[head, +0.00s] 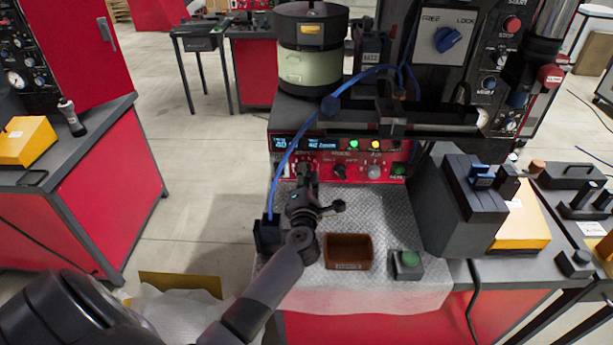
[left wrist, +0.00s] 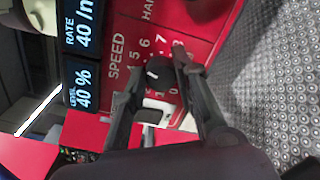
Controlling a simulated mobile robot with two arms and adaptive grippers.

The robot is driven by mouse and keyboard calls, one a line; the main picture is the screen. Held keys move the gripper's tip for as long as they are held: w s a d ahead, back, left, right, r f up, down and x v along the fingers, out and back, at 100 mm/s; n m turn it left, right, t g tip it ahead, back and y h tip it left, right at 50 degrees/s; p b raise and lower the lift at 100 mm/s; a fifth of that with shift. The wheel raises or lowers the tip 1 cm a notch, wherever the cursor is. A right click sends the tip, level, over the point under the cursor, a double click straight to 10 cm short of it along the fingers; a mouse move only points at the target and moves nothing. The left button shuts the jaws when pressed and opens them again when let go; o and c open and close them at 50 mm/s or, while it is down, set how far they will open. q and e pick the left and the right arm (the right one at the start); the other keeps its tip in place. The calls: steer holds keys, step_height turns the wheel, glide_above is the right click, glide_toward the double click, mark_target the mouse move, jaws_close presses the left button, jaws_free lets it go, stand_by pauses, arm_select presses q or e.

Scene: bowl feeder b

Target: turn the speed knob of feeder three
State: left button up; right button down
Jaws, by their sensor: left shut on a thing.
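The feeder's red control panel (head: 360,165) stands in the middle of the head view, under two lit displays (head: 330,144). The speed knob (left wrist: 159,72) is black and round, with numbers around it and the word SPEED beside it in the left wrist view. My left gripper (left wrist: 160,80) is shut on the knob, with one finger on each side of it. In the head view my left gripper (head: 305,172) reaches the left part of the panel and hides the knob. The displays (left wrist: 80,55) read RATE 40 and LEVEL 40 % in the wrist view. My right gripper is not in view.
The bowl feeder (head: 310,65) sits above the panel. A blue cable (head: 283,165) hangs at its left. A brown tray (head: 348,251) and a green button box (head: 407,263) stand on the metal worktop in front. A dark grey block (head: 450,205) stands at the right.

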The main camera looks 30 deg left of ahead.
arm_select(q)
jaws_close()
steer(key=shift+r+m+p, duration=0.15)
steer(key=shift+m+p, duration=0.45)
steer(key=shift+p, duration=0.45)
steer(key=m+p, duration=0.2)
steer(key=p, duration=0.1)
steer(key=shift+m, duration=0.3)
steer(key=shift+f+m+p, duration=0.2)
steer(key=shift+m+p, duration=0.35)
steer(key=shift+m, duration=0.15)
steer(key=shift+f+m, duration=0.1)
steer(key=shift+m, duration=0.2)
